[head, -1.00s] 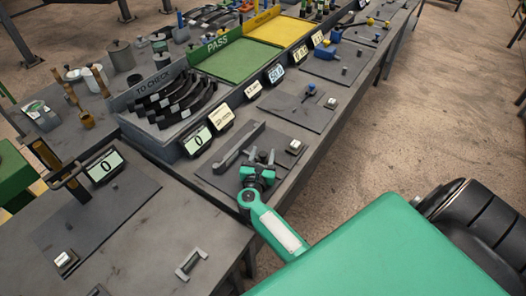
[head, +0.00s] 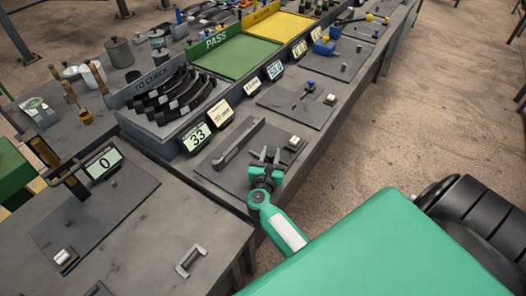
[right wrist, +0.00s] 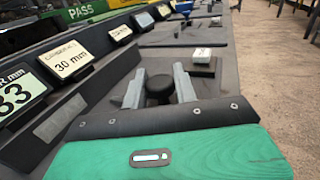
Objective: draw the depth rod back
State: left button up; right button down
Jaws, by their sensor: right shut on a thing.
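The depth rod shows as a round black knob (right wrist: 159,88) between the two grey fingers of my right gripper (right wrist: 158,86) in the right wrist view. In the head view my right gripper (head: 267,158) is over the dark plate (head: 228,178) of the gauge station, shut on the rod's knob. The rod's shaft is hidden by the gripper. A long grey bar (head: 238,142) lies on the plate to the left of the gripper. The station's display (head: 197,137) reads 33. My left gripper is not in view.
A small block with a pale top (head: 294,142) stands on the plate right of the gripper. The TO CHECK tray (head: 150,112) of black curved parts is behind the display. Another plate with a display reading 0 (head: 104,163) is at the left. Open floor lies at the right.

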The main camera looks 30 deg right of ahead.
jog(key=s, duration=0.1)
jog(key=s+d, duration=0.1)
jog(key=s, duration=0.1)
jog(key=shift+s+d, duration=0.15)
jog(key=shift+d, duration=0.05)
jog(key=shift+f, duration=0.1)
jog(key=c, duration=1.2)
grip_release()
jog(key=shift+c, duration=0.2)
jog(key=shift+o, duration=0.4)
jog(key=shift+s+d, duration=0.1)
jog(key=shift+s, duration=0.05)
